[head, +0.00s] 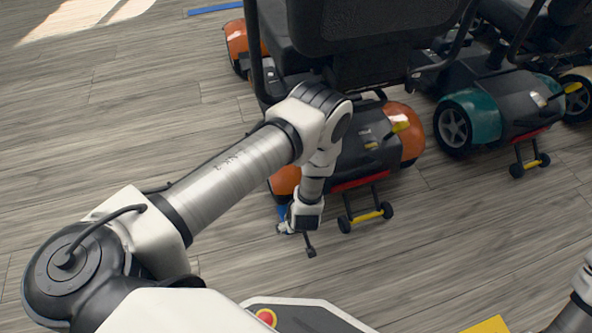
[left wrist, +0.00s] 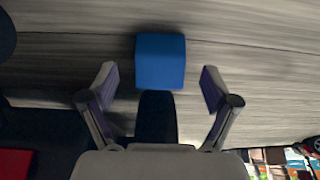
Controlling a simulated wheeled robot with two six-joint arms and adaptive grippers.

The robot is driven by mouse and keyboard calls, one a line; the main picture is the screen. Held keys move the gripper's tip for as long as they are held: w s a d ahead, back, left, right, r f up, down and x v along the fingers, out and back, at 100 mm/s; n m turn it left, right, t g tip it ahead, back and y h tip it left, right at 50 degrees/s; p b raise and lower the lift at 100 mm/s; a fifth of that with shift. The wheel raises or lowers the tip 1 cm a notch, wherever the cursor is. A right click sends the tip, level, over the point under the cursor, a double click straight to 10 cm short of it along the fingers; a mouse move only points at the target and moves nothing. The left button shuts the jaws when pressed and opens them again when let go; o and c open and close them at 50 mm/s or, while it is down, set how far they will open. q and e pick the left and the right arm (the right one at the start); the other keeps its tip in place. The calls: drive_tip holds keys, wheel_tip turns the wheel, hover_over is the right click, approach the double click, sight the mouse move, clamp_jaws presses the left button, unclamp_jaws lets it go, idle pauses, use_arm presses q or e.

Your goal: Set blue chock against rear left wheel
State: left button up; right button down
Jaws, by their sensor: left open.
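The blue chock (left wrist: 160,62) lies on the floor in the left wrist view, centred between the two spread fingers of my left gripper (left wrist: 159,80), with a gap on either side. In the head view only a small blue piece of the chock (head: 282,212) shows beside my left gripper (head: 284,229), which is low by the floor. The orange scooter's rear left fender (head: 284,181) is just behind it. The rear left wheel is mostly hidden by my arm, so I cannot tell whether the chock touches it. My right gripper is out of view.
The orange scooter's anti-tip bar (head: 367,216) with small wheels sits close to the right of my left gripper. A teal scooter (head: 486,117) stands further right. Wooden floor is open to the left (head: 130,130). A yellow patch (head: 488,326) shows at the bottom.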

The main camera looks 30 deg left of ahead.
use_arm(q)
drive_tip(key=b+x, duration=0.1)
drive_tip(key=x, duration=0.2)
drive_tip(key=shift+w+a+f, duration=0.1)
drive_tip(key=shift+f, duration=0.15)
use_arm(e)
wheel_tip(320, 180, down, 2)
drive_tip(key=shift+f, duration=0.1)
